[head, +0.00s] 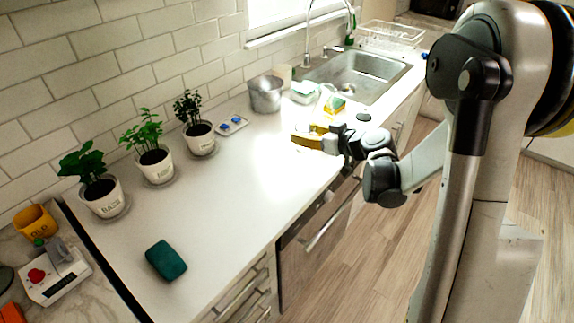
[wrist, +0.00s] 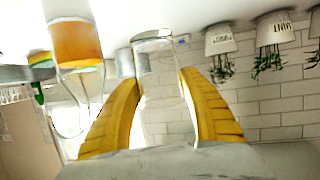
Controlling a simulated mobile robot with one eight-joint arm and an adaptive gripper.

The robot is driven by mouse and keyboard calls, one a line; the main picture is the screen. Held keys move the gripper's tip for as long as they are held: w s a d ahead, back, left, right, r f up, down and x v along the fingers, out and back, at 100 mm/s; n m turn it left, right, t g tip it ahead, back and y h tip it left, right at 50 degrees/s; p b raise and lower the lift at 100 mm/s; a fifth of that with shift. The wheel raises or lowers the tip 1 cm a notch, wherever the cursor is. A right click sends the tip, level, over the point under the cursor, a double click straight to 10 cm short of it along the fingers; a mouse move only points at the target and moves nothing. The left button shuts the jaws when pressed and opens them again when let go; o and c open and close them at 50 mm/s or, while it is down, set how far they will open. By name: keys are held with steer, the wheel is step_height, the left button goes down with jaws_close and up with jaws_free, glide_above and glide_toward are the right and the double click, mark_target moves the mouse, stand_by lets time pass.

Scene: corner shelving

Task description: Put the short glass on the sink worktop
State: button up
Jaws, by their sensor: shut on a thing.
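The short glass (wrist: 160,85) is clear and stands between the two yellow fingers of my gripper (wrist: 162,105) in the wrist view, which looks upside down. My gripper is shut on it. In the head view my gripper (head: 303,140) is over the front part of the white sink worktop (head: 225,180), left of the sink (head: 355,75). The glass is very faint there against the bright worktop. I cannot tell whether its base touches the surface.
A clear vessel showing orange (wrist: 77,45) is close beside my gripper in the wrist view. A metal pot (head: 266,95) and a yellow-green sponge (head: 336,105) are behind. Potted herbs (head: 157,165) line the wall. A green sponge (head: 166,261) lies front left. The middle worktop is clear.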

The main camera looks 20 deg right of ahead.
steer(key=shift+s+a+f+b, duration=0.1)
steer(key=shift+a+f+b, duration=0.45)
steer(key=shift+a+f, duration=0.5)
steer(key=shift+s+a+f+b, duration=0.15)
steer(key=shift+a+f+b, duration=0.5)
steer(key=shift+f, duration=0.7)
steer(key=shift+s+a+f+b, duration=0.1)
steer(key=shift+a+f+b, duration=0.35)
steer(key=shift+a+f, duration=0.65)
steer(key=shift+d+f, duration=0.1)
steer(key=shift+f, duration=0.15)
steer(key=o, duration=1.4)
steer(key=shift+c, duration=0.2)
